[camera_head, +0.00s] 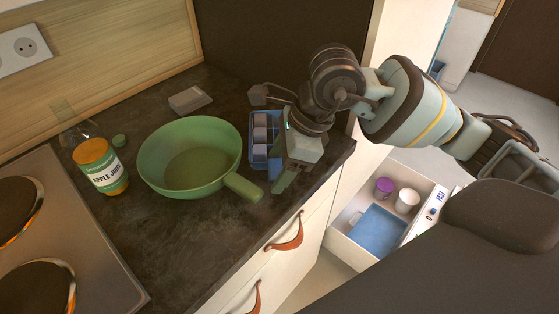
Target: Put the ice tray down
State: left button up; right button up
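The ice tray (252,154) is blue with pale blocks in its compartments. It appears to rest flat on the dark countertop, to the right of the green pan. My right gripper (271,139) is over it, with one finger past its far end and the other near its close end. The fingers are spread wide and a gap shows at the far end, so the gripper looks open. The gripper's body hides the tray's right side. My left gripper is not in view.
A green pan (190,155) with its handle toward the counter edge stands close left of the tray. An apple juice jar (101,166), a glass, a small grey box (190,99) and a stove (75,240) are further left. An open drawer (345,244) holds cups and a blue item.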

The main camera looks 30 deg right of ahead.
jog(key=shift+o, duration=0.8)
jog(key=shift+r, duration=0.25)
jog(key=v, duration=1.2)
jog(key=shift+p, duration=0.4)
jog(key=shift+a+f, duration=0.1)
